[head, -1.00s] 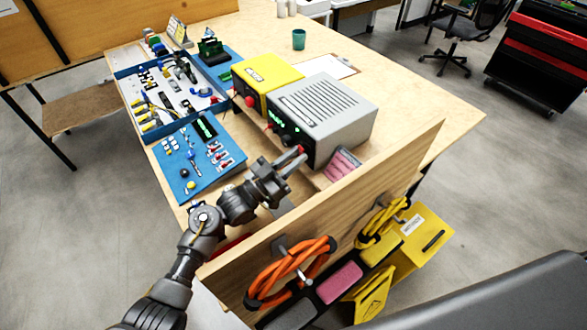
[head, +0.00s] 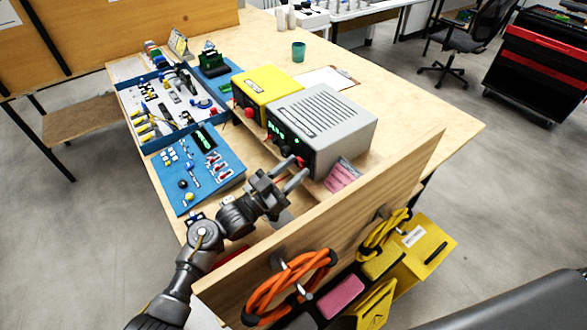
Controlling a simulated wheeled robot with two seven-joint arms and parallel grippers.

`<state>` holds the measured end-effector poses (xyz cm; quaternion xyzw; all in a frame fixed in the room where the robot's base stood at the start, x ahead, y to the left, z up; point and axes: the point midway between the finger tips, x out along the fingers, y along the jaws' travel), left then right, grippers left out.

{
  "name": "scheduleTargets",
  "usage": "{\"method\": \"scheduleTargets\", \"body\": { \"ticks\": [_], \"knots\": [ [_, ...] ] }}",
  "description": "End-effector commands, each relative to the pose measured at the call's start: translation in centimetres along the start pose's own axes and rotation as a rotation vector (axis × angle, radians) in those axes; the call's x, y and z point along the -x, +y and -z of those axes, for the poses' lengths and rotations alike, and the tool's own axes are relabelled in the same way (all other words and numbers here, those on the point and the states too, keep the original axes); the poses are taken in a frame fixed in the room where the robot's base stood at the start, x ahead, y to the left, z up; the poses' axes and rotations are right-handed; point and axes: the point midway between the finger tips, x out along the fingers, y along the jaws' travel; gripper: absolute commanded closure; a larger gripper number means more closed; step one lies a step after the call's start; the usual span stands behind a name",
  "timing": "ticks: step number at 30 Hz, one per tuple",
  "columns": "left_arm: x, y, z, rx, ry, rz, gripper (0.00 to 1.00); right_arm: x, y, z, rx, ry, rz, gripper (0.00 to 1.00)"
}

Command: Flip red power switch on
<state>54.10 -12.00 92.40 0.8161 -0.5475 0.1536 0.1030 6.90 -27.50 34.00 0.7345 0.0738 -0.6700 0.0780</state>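The grey power supply box (head: 325,113) stands on the bench with a lit green display (head: 277,130) on its dark front. A small red part, which looks like the power switch (head: 300,161), shows at the lower right of that front. My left gripper (head: 296,173) is right at this corner of the box, its fingers pointing at the front. The fingers look apart with a gap between them. Whether a fingertip touches the switch, and which way the switch is set, I cannot tell. My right gripper is out of view.
A yellow box (head: 268,84) stands beside the grey one. A blue panel (head: 197,168) and a blue-edged parts tray (head: 172,103) lie to the left. A wooden side board (head: 330,227) with hanging orange cable (head: 290,284) rises close to my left arm. A pink pad (head: 343,175) sits beside the gripper.

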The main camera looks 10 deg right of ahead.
Motion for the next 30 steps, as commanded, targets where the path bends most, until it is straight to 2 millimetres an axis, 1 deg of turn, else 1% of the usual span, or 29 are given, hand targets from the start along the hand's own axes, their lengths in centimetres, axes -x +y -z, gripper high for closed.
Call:
{"method": "scheduleTargets", "body": {
  "ticks": [5, 9, 15, 18, 21, 24, 30],
  "knots": [
    [2.7, -0.1, 0.0, 0.0, -0.004, 0.002, 0.6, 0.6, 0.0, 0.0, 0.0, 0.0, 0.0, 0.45],
    [5.7, 0.0, 1.6, 0.001, -0.005, 0.002, 0.6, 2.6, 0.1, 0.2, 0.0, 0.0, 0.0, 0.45],
    [10.0, 0.0, 3.1, 0.0, -0.005, 0.002, 0.6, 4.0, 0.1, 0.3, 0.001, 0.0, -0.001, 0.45],
    [11.6, 0.0, 3.7, 0.0, -0.004, 0.001, 0.6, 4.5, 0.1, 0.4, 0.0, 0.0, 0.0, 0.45],
    [12.8, 0.0, 4.1, 0.0, -0.002, 0.0, 0.6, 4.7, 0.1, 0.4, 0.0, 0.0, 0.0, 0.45],
    [13.5, 0.0, 4.3, 0.001, -0.002, 0.0, 0.6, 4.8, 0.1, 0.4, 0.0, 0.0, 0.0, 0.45],
    [13.9, 0.0, 4.3, 0.001, -0.001, 0.0, 0.6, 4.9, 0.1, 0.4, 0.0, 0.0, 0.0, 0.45]
  ]
}}
